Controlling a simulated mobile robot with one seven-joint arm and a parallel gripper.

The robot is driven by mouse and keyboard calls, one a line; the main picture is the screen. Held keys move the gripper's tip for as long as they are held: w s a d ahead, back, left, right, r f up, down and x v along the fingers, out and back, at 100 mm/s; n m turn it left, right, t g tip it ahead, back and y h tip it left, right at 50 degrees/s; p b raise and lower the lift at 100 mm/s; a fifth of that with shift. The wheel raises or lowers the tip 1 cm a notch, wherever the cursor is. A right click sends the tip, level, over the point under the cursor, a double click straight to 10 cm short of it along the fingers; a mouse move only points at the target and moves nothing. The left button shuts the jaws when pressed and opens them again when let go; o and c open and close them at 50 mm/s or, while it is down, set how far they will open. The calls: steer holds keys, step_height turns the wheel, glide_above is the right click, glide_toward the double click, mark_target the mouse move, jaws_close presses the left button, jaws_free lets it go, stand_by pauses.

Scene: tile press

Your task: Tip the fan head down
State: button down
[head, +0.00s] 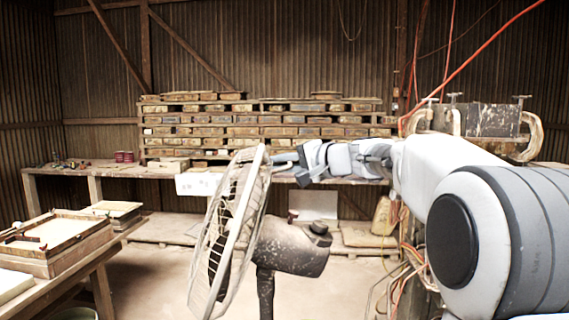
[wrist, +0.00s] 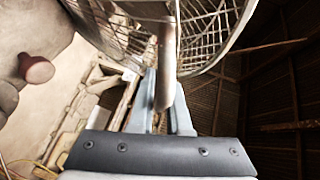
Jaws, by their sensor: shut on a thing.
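The standing fan has a pale wire cage (head: 228,225) facing left. Its head leans back, with the cage's top edge further right than its bottom. The speckled grey motor housing (head: 292,248) sits behind the cage on a dark post (head: 265,292). My gripper (head: 277,158) reaches in from the right at the cage's top edge. In the wrist view, its two fingers (wrist: 165,98) are closed on either side of the fan's rim (wrist: 165,72), seen edge-on. The cage (wrist: 215,25) spreads across the top there, and a reddish-brown knob (wrist: 36,69) shows at the left.
A workbench (head: 85,169) runs along the back wall, with stacked wooden frames (head: 265,130) behind it. A wooden table (head: 125,232) with a framed tray (head: 55,236) stands at the left. Cables hang at the right. Open floor (head: 150,280) lies left of the fan.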

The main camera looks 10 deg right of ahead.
mark_target(242, 157)
steer(key=a+p, duration=0.1)
steer(key=a, duration=0.1)
steer(key=a+r+n+h+p, duration=0.1)
steer(key=a+p, duration=0.1)
steer(key=a, duration=0.1)
steer(key=a+n+g+p, duration=0.1)
steer(key=a+p, duration=0.1)
steer(key=a, duration=0.1)
steer(key=shift+w+a+r+h, duration=0.2)
steer(key=shift+w+r+h, duration=0.1)
steer(key=shift+h, duration=0.1)
steer(key=a+p, duration=0.1)
steer(key=a, duration=0.1)
steer(key=a+f+n+h+p, duration=0.1)
steer(key=a+p, duration=0.1)
steer(key=a+f+g+h+p, duration=0.1)
steer(key=a, duration=0.1)
steer(key=shift+w+f+p, duration=0.15)
steer(key=shift+w+p, duration=0.15)
steer(key=shift+p, duration=0.05)
steer(key=shift+w+a+f+p, duration=0.1)
steer(key=shift+a+f+p, duration=0.05)
steer(key=shift+a+f, duration=0.4)
steer(key=shift+w+a+f+p, duration=0.15)
steer(key=shift+a+f, duration=0.2)
steer(key=shift+a, duration=0.35)
steer(key=shift+s, duration=0.1)
